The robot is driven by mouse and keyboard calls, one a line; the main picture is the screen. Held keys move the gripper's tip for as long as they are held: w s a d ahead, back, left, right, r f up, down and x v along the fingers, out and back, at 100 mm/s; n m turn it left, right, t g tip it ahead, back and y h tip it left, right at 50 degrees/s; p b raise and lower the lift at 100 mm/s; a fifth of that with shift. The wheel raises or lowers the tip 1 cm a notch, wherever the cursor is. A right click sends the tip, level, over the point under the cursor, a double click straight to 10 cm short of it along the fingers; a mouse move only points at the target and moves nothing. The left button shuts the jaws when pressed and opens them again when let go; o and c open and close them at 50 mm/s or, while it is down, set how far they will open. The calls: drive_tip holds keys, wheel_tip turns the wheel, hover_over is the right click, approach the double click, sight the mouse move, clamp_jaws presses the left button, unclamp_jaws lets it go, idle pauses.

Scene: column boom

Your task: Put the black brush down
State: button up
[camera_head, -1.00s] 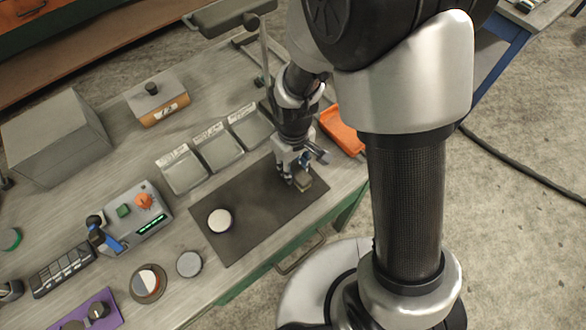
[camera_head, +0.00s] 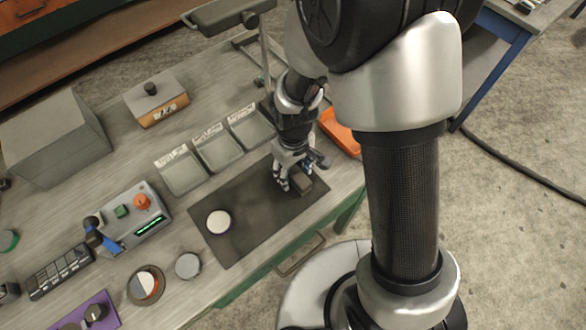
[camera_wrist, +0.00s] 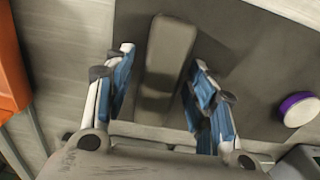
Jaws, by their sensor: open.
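The black brush (camera_wrist: 165,62) is a dark block lying on the dark mat (camera_wrist: 255,45) in the wrist view. In the head view the brush (camera_head: 304,182) is at the right part of the mat (camera_head: 245,235), partly hidden by my gripper. My gripper (camera_head: 290,182) is just above and around it. In the wrist view the fingers (camera_wrist: 160,85) are spread, one on each side of the brush, with gaps visible at both sides.
A white-topped round item (camera_head: 219,222) lies on the mat's left part. Three shallow trays (camera_head: 218,153) stand behind the mat. An orange tray (camera_head: 341,134) is close to my gripper on the right. A control box (camera_head: 138,218) stands at the left. The mat's middle is clear.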

wheel_tip(320, 180, up, 13)
drive_tip(key=p, duration=0.5)
wheel_tip(320, 180, up, 13)
drive_tip(key=m+t, duration=0.2)
drive_tip(key=m, duration=0.1)
hover_over(294, 170)
drive_tip(key=s+d, duration=0.5)
drive_tip(key=d, duration=0.1)
drive_tip(key=s+d+r+m+t, duration=0.2)
drive_tip(key=s+d+r+m, duration=0.1)
drive_tip(key=s, duration=0.5)
wheel_tip(294, 170, up, 2)
drive_tip(key=shift+s+d+r+m+t, duration=0.3)
drive_tip(key=shift+d+m, duration=0.1)
drive_tip(key=shift+d, duration=0.4)
drive_tip(key=shift+o, duration=0.5)
